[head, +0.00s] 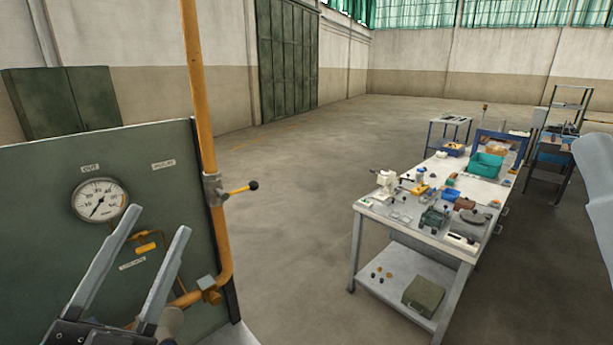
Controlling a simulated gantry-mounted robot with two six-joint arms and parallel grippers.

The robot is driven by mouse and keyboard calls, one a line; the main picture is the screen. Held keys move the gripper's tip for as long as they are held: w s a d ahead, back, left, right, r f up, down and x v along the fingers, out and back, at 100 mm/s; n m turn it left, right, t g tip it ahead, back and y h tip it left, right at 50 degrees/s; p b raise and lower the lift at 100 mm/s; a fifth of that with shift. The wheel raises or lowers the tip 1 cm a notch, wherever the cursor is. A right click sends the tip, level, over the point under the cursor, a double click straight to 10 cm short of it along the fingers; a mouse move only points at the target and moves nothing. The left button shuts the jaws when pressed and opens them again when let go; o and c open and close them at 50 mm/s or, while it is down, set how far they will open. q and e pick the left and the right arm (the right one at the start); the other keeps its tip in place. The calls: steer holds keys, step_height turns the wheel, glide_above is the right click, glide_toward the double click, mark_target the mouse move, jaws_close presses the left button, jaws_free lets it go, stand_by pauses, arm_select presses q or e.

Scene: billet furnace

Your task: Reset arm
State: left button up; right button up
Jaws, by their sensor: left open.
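My left gripper (158,245) is at the lower left of the head view. Its two long grey fingers are spread apart, with nothing between them that I can see held. They stand in front of a dark green panel (60,165) with a round gauge (100,200) and small labels. Whether the fingers touch the panel I cannot tell. A grey part at the right edge is cut off by the frame. The right gripper's fingers do not show.
The floor between pipe and bench is clear.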

arm_select(q)
steer(key=s+r+n+t+y, duration=0.2)
steer(key=s+r+n+t, duration=0.2)
steer(key=s+r+n, duration=0.55)
step_height(320, 180, up, 16)
steer(key=w+n+p, duration=0.1)
steer(key=n+p, duration=0.1)
steer(key=p, duration=1.2)
steer(key=shift+w+a+g, duration=0.25)
steer(key=shift+w+g, duration=0.05)
steer(key=shift+f, duration=0.2)
